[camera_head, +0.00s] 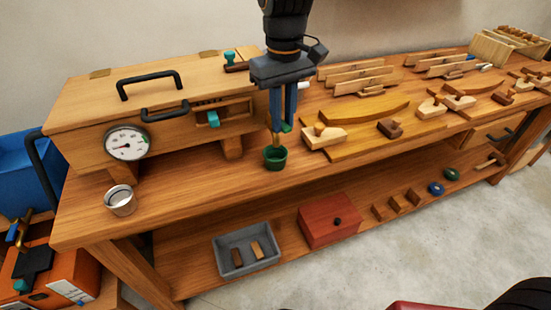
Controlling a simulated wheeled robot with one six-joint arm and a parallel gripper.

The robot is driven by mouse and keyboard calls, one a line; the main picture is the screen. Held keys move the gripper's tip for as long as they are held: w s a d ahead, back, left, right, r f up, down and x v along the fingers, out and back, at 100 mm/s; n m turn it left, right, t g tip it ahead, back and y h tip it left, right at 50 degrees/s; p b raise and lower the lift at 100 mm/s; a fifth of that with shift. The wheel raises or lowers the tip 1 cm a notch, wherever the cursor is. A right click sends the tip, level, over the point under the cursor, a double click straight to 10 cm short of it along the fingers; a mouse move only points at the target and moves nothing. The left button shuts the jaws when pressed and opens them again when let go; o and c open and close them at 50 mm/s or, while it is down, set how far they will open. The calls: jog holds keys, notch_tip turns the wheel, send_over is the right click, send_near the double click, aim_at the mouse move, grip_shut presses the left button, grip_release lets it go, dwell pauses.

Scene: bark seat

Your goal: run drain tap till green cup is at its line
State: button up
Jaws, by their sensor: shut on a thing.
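The small green cup (275,158) stands upright on the bench top, just off the right end of the wooden box. Its inside is dark, and neither the line nor a liquid level can be made out. A thin brass-coloured piece, which looks like the drain tap (276,139), comes down directly over the cup's mouth. My gripper (283,126) points straight down above the cup, with its blue fingers shut at the tap. A small green part shows at the fingertips and looks like the tap's handle. The fingers hide most of the tap.
The wooden box (90,101) has black handles and a round dial (126,144). A metal cup (120,200) stands at the bench's front left. Wooden forms and clamps (365,118) fill the bench to the right. The lower shelf holds a grey tray (222,254) and a red box (322,222).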

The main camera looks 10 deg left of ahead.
jog(key=w+n, duration=0.1)
jog(key=n, duration=0.1)
jog(key=n+p, duration=0.1)
jog(key=n, duration=0.2)
jog(key=w+d+n, duration=0.1)
jog(key=n, duration=0.1)
jog(key=shift+w+d+r, duration=0.1)
jog(key=shift+w, duration=0.2)
jog(key=shift+d, duration=0.15)
dwell(0.5)
jog(key=shift+s+f, duration=0.2)
dwell(5.2)
